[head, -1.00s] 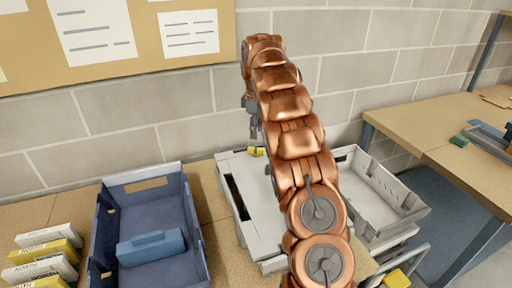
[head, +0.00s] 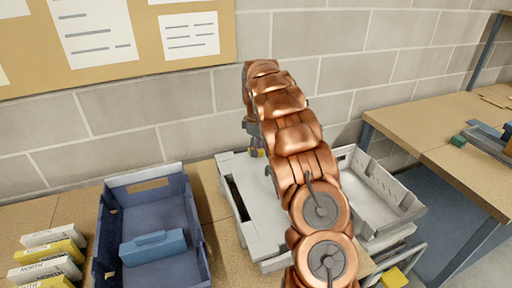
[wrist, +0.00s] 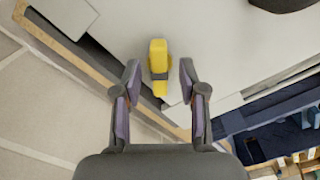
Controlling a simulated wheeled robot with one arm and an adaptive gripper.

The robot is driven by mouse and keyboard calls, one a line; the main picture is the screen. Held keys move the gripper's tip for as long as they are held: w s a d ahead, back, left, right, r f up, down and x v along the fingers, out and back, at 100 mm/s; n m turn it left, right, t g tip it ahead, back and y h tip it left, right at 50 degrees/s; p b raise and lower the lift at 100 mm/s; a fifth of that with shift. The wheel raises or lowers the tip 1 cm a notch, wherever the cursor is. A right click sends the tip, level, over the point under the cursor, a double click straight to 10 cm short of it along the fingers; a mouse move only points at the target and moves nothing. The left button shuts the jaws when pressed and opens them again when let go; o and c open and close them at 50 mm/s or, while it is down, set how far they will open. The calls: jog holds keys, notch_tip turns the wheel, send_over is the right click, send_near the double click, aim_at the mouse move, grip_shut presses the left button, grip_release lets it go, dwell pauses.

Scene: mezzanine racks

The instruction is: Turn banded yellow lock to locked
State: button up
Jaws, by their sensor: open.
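The yellow lock (wrist: 158,56) with a dark band across it sits on a light grey panel (wrist: 210,40) in the wrist view. My gripper (wrist: 160,78) is open, with one finger on each side of the lock's lower end. The fingers look apart from the lock, with a gap on both sides. My gripper (head: 252,150) is mostly hidden there by the arm.
A blue tray (head: 108,235) with a blue case (head: 153,247) stands left of the grey unit. Several white and yellow boxes (head: 48,258) lie at far left. A grey open bin (head: 408,207) is at right. The block wall (head: 130,125) rises close behind.

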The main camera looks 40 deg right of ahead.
jog(key=shift+c, duration=0.2)
grip_shut()
dwell(0.4)
